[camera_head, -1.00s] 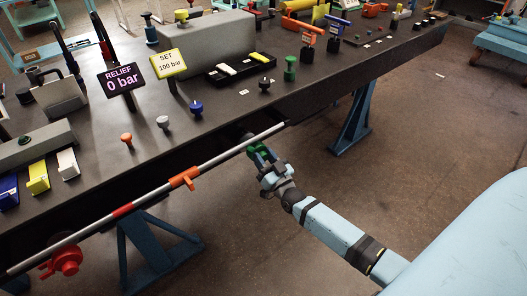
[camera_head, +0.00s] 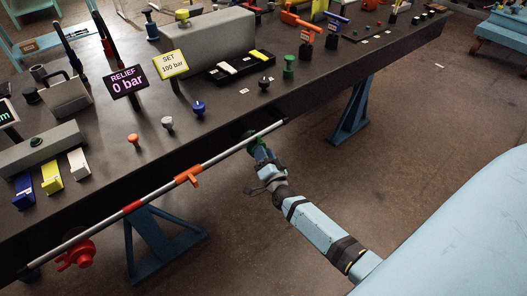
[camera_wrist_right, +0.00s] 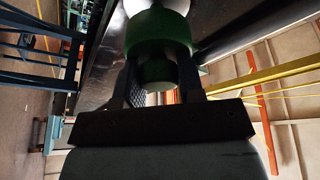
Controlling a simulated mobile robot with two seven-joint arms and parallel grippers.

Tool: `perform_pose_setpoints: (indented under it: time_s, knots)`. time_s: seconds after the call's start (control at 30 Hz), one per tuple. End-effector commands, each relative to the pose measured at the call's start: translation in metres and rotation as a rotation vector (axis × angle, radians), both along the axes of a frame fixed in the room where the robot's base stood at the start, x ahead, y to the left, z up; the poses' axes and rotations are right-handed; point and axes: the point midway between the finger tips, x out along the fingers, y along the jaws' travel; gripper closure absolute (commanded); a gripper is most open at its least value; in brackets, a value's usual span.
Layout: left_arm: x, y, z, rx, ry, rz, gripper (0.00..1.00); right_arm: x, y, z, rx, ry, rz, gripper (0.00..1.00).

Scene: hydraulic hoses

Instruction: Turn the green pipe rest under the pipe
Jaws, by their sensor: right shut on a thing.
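The green pipe rest (camera_head: 253,139) is under the right end of the grey metal pipe (camera_head: 226,154), at the bench's front edge. My right gripper (camera_head: 259,149) reaches up to it from the lower right and is shut on it. In the right wrist view, the green rest (camera_wrist_right: 158,32) sits between the two dark fingers (camera_wrist_right: 157,84), with a narrower green part between them. The gripper partly hides the rest in the head view. My left gripper is not in view.
The dark bench top (camera_head: 230,112) holds knobs, blocks and signs, including one reading "RELIEF 0 bar" (camera_head: 125,82). Blue trestle legs (camera_head: 350,112) stand below.

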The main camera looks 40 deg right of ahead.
Motion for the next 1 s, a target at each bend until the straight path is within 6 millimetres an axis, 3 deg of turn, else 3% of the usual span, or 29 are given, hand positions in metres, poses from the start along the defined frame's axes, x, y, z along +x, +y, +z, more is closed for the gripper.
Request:
perform_pose_setpoints:
  time_s: [0.5, 0.53, 0.63, 1.0]
  knots:
    - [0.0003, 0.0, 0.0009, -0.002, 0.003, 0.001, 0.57, 0.0, -0.0007, -0.0003, 0.02, 0.002, 0.0, 0.88]
    - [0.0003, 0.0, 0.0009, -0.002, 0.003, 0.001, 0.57, 0.0, -0.0006, -0.0002, 0.021, 0.002, -0.001, 0.62]
    - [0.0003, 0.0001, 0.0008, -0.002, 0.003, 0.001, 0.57, 0.0, -0.0006, -0.0002, 0.019, 0.002, 0.0, 0.39]
    - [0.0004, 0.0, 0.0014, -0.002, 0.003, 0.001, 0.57, -0.0058, 0.001, -0.0017, 0.02, 0.003, 0.0, 0.39]
